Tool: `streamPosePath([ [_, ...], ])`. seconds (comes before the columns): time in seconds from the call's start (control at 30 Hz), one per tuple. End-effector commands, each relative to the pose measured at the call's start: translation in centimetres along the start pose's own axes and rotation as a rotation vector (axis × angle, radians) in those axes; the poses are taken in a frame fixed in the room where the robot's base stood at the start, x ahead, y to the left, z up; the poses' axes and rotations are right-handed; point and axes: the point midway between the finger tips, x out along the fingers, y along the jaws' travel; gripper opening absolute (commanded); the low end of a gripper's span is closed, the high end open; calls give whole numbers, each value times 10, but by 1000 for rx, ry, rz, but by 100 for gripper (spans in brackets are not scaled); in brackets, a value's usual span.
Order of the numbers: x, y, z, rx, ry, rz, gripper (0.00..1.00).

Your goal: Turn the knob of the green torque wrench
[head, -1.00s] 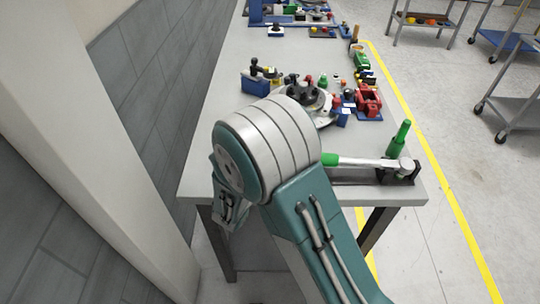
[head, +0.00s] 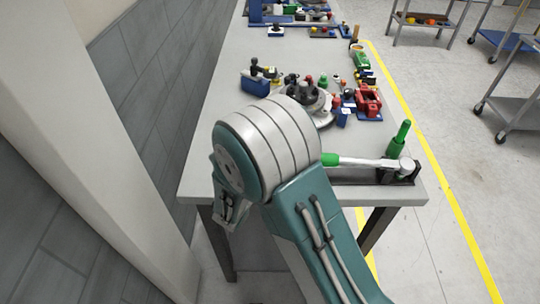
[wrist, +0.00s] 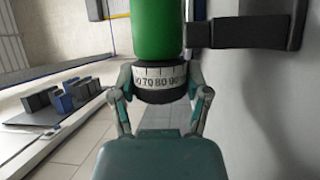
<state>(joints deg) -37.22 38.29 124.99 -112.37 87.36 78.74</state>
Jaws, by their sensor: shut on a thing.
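The green torque wrench lies on a dark holder at the near end of the table. In the head view its metal shaft (head: 365,161) and upright green grip (head: 399,139) show. In the wrist view its green handle (wrist: 158,25) hangs down from the top edge, with a white scale ring and a black knob (wrist: 160,96) at its end. The ring shows numbers around 70, 80 and 90. My gripper (wrist: 160,88) has one finger on each side of the knob and is shut on it. My arm hides the gripper and knob in the head view.
A dark bracket (wrist: 240,33) holds the handle on the right in the wrist view. The table (head: 225,115) carries several parts and a round fixture (head: 305,97) farther back. Carts (head: 515,105) stand at the right, and a wall is close at the left.

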Motion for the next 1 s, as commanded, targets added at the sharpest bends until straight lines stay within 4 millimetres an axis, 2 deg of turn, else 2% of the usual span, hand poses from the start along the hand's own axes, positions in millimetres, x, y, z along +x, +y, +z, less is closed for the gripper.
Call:
streamPosePath([
  [0.2,0,-4,3,-6,-6,-10,13],
  [0.23,0,-4,3,-6,-6,-10,70],
  [0.3,0,-3,3,-6,-5,-9,97],
  [0.77,-4,-1,-1,-3,0,-2,97],
  [0.87,-14,-1,-2,-3,2,-3,97],
  [1.0,-42,-2,-2,-3,5,-3,97],
])
